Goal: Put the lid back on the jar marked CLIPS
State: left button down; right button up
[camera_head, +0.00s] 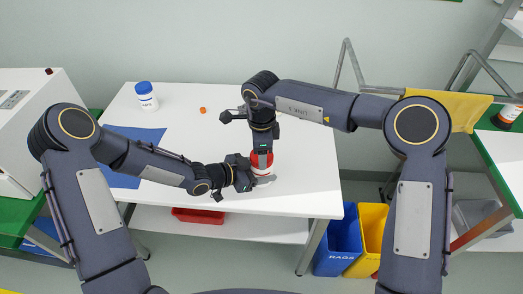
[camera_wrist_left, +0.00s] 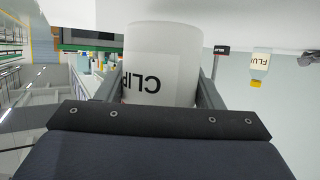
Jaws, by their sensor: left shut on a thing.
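The white jar marked CLIPS (camera_wrist_left: 160,65) stands between the fingers of my left gripper (camera_head: 257,180), which is shut on it from the side. In the head view only a sliver of the jar's white side (camera_head: 261,173) shows. The red lid (camera_head: 254,162) is right above the jar, at the tips of my right gripper (camera_head: 262,160), which points down from above. I cannot tell whether the lid touches the rim or whether the right fingers grip it.
A blue-capped white jar (camera_head: 147,97), a small orange thing (camera_head: 202,110) and a blue mat (camera_head: 130,135) are on the white table (camera_head: 310,165). Blue (camera_head: 335,245) and yellow (camera_head: 367,240) bins stand below right. The table's right part is clear.

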jog(key=m, duration=0.2)
jog(key=shift+m, duration=0.3)
jog(key=o, duration=0.9)
jog(key=shift+r, duration=2.3)
jog(key=shift+c, duration=0.2)
